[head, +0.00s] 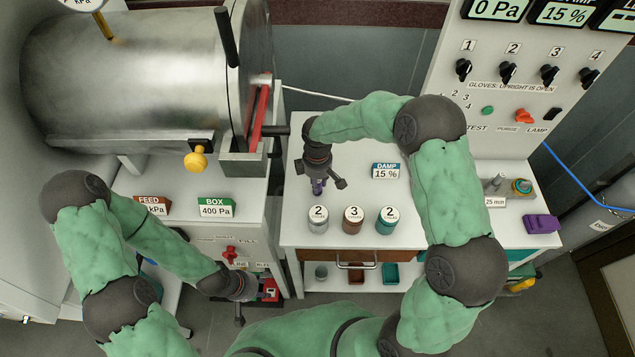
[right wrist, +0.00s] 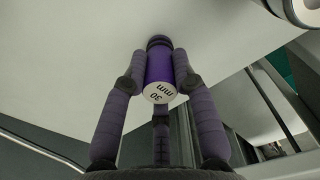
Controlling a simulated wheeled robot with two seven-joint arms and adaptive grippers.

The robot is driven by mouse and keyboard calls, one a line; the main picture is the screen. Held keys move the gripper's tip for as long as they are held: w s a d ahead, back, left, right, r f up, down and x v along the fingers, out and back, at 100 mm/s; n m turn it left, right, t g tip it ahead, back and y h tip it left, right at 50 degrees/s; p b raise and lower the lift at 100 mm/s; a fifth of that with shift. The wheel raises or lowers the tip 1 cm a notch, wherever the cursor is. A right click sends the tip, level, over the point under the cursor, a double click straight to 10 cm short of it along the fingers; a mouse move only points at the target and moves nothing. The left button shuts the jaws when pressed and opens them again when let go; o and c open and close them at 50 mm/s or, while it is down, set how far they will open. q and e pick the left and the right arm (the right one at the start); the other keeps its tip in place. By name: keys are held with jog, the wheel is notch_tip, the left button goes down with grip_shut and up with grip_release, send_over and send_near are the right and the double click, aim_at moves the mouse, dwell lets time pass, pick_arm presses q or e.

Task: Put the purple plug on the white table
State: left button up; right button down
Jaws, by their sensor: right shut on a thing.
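The purple plug (right wrist: 158,68), with a white end marked "30 mm" and a dark far end, is between the fingers of my right gripper (right wrist: 160,80). In the head view a little of the plug (head: 318,187) shows under the right gripper (head: 322,180), which is shut on it. They are over the left part of the white table (head: 362,145), behind the canisters. I cannot tell whether the plug touches the tabletop. My left gripper (head: 250,298) is empty, low at the front of the left cabinet, with its fingers spread.
Three labelled canisters, silver (head: 318,222), brown (head: 353,221) and teal (head: 387,221), stand along the table's front. A "DAMP 15 %" display (head: 386,171) stands behind them. A steel chamber (head: 130,75) is at left. A purple block (head: 541,224) lies at right.

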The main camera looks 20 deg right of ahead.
jog(key=shift+f, duration=0.15)
jog(key=c, duration=1)
grip_release()
jog(key=shift+r, duration=0.25)
notch_tip(320, 180, up, 12)
jog(key=p, duration=0.2)
